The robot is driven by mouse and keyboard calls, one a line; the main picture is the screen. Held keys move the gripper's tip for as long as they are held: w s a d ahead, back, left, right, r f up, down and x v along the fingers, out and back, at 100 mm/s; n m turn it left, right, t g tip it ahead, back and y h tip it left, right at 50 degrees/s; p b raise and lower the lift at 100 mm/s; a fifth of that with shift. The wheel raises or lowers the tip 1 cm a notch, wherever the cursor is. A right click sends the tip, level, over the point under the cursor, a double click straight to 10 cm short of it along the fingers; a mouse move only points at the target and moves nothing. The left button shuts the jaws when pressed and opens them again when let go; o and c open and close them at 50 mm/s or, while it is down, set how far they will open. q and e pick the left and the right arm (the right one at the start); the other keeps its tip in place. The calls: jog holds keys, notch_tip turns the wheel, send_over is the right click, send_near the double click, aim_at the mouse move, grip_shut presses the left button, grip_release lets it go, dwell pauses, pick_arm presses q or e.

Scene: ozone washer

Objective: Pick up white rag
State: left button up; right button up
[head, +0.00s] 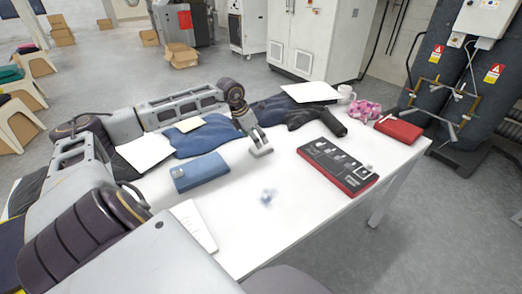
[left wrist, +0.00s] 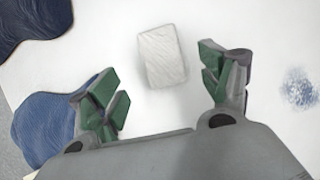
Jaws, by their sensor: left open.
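A whitish, slightly creased rectangular piece, which looks like the white rag (left wrist: 162,56), lies flat on the white table (head: 236,225). In the left wrist view it sits ahead of and between the two fingers, nearer the right one, touching neither. My left gripper (left wrist: 160,85) is open and empty, with its green-padded fingers spread wide. In the head view my left gripper (head: 260,143) is over the middle of the table; I cannot make out the rag clearly there. My right gripper is not in view.
A blue case (head: 199,172), blue cloth (head: 195,141), dark gloves (head: 300,112), a red-and-black box (head: 338,165), a red case (head: 399,130) and a mug (head: 346,94) lie around the table. A small blurred blue-white item (head: 268,197) lies near the front.

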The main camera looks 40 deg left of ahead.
aim_at(261, 149)
pick_arm(q)
jog(key=shift+w+f, duration=0.1)
jog(key=shift+f, duration=0.15)
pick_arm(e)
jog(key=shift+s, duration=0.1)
pick_arm(q)
jog(key=shift+d+f, duration=0.1)
jog(key=shift+f, duration=0.05)
jog(key=shift+w+f, duration=0.15)
jog(key=shift+f, duration=0.05)
jog(key=shift+b+x, duration=0.3)
jog(key=shift+x, duration=1.95)
jog(key=shift+d, duration=0.15)
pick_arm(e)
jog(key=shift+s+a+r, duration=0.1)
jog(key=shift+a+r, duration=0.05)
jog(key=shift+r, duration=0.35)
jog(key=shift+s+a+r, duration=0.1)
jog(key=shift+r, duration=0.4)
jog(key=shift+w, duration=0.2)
pick_arm(q)
jog(key=shift+c, duration=0.7)
jog(key=c, duration=1)
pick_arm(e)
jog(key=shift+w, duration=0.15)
